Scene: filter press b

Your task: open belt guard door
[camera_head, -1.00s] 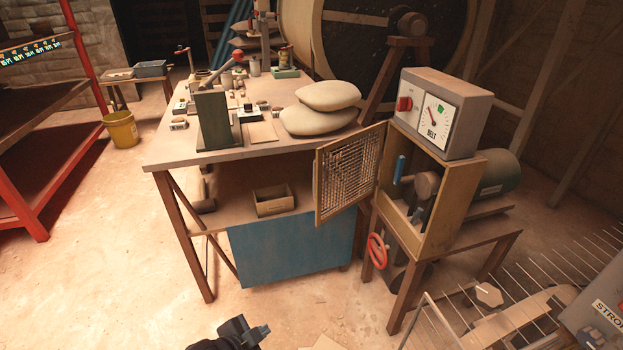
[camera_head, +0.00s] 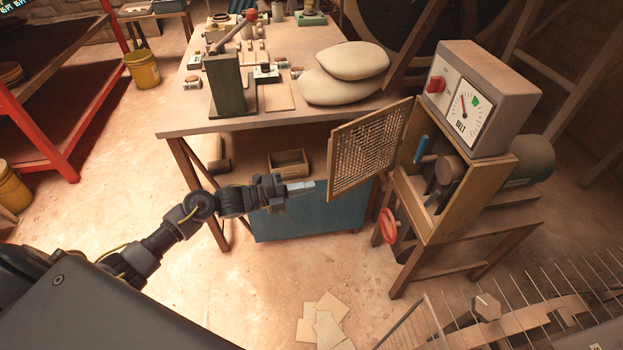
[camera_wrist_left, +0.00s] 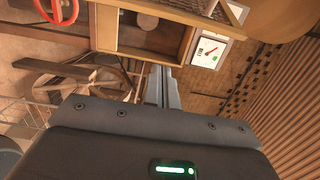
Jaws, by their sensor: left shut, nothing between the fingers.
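The belt guard door (camera_head: 368,148) is a wooden frame with mesh. It stands swung out to the left of the belt guard box (camera_head: 465,212), whose front is open and shows a blue handle (camera_head: 421,149) and shafts inside. My left gripper (camera_head: 312,187) is shut and empty, in front of the bench and just left of the door's lower left edge in the head view; whether it touches the door I cannot tell. In the left wrist view the shut fingers (camera_wrist_left: 162,88) point toward the box (camera_wrist_left: 135,45). My right gripper is not in view.
The box stands beside the wooden bench (camera_head: 180,130), with a red handwheel (camera_head: 388,226) below. A grey control box with the BELT dial (camera_head: 468,108) sits on top. Two pale sacks (camera_head: 345,75) lie on the bench. Loose sheets (camera_head: 325,322) lie on the floor.

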